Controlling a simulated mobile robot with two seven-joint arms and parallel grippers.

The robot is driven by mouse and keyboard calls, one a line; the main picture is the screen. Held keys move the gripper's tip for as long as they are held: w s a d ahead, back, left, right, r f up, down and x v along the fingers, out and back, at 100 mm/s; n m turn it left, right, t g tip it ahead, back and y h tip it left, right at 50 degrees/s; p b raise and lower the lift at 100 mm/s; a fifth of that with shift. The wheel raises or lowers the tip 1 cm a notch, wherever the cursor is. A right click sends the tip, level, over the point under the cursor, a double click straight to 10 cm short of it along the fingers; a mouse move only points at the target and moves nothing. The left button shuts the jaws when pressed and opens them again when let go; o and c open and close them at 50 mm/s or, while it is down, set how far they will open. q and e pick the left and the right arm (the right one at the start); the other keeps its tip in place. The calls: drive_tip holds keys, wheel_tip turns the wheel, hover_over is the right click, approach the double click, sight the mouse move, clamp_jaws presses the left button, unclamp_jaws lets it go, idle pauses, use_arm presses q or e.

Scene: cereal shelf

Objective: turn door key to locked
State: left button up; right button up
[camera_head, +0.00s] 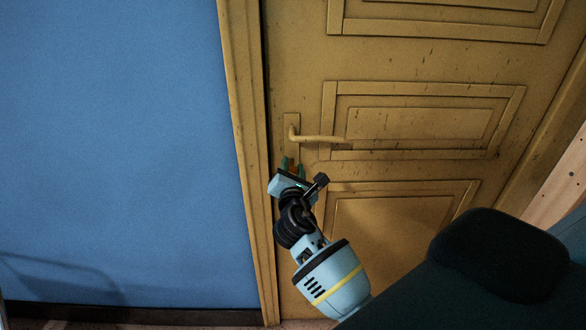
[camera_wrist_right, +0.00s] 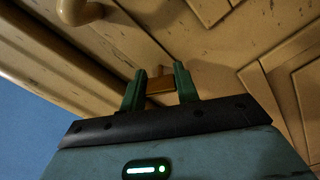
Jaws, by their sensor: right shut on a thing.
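The yellow-brown door (camera_head: 420,110) stands closed in its frame in the head view. Its lever handle (camera_head: 318,139) sticks out to the right from a plate near the door's left edge. My right gripper (camera_head: 291,164) is just below the handle, against that plate. In the right wrist view its green fingers (camera_wrist_right: 158,85) are shut on the small brown key (camera_wrist_right: 159,86), one finger on each side. The key's far end is at the door; the keyhole itself is hidden. The handle's rounded end (camera_wrist_right: 80,10) shows at the upper left there. My left gripper is not in view.
A blue wall (camera_head: 120,150) lies left of the door frame (camera_head: 247,150), with a dark baseboard (camera_head: 130,316) at the bottom. A lighter wooden surface (camera_head: 565,180) shows at the far right. The lever handle is close above my right gripper.

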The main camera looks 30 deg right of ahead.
drive_tip(key=m, duration=0.2)
drive_tip(key=shift+m, duration=0.4)
drive_tip(key=m, duration=0.3)
drive_tip(key=shift+f+m+b, duration=0.1)
drive_tip(key=shift+m+b, duration=0.2)
drive_tip(key=shift+b, duration=0.05)
drive_tip(key=m, duration=0.3)
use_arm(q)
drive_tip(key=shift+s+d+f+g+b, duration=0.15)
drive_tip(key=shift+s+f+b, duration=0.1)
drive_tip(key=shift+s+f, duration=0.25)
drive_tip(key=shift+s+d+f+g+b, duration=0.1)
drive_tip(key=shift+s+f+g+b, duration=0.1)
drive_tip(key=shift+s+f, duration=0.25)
use_arm(e)
drive_tip(key=shift+m, duration=1)
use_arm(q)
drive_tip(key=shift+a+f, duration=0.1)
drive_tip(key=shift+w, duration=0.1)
use_arm(e)
drive_tip(key=o, duration=1)
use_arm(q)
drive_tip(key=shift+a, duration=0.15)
use_arm(e)
drive_tip(key=shift+s, duration=0.15)
